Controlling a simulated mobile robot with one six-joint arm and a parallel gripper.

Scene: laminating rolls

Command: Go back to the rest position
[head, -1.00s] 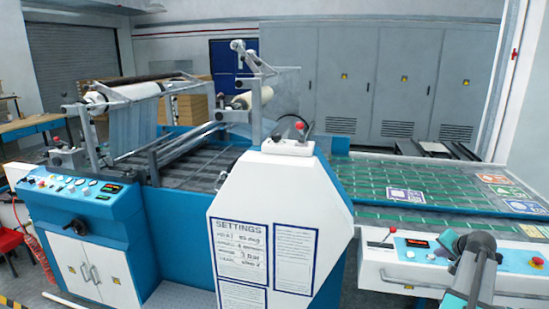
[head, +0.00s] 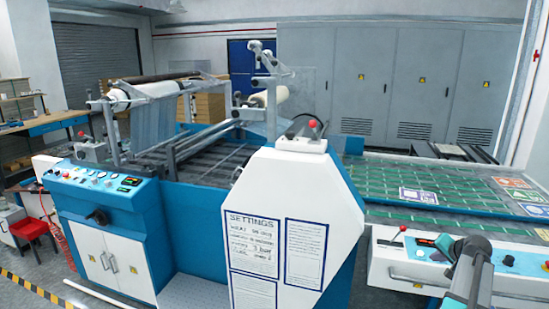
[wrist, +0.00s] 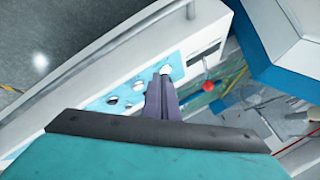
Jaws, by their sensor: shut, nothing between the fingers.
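My gripper (wrist: 160,84) shows in the wrist view as shut, narrow purple-grey fingers with nothing between them. It points over a control panel (wrist: 125,93) with a light blue face and pale round buttons. I cannot tell whether the fingertips touch the panel. In the head view my arm reaches in at the lower right, in front of the white control panel (head: 408,262) beside the green-lined bed. The fingers cannot be made out in the head view.
The laminating machine's white end housing (head: 300,185), with a settings sheet (head: 253,245), stands left of my arm. A blue cabinet (head: 110,225) with dials is farther left. Grey floor is open at the lower left.

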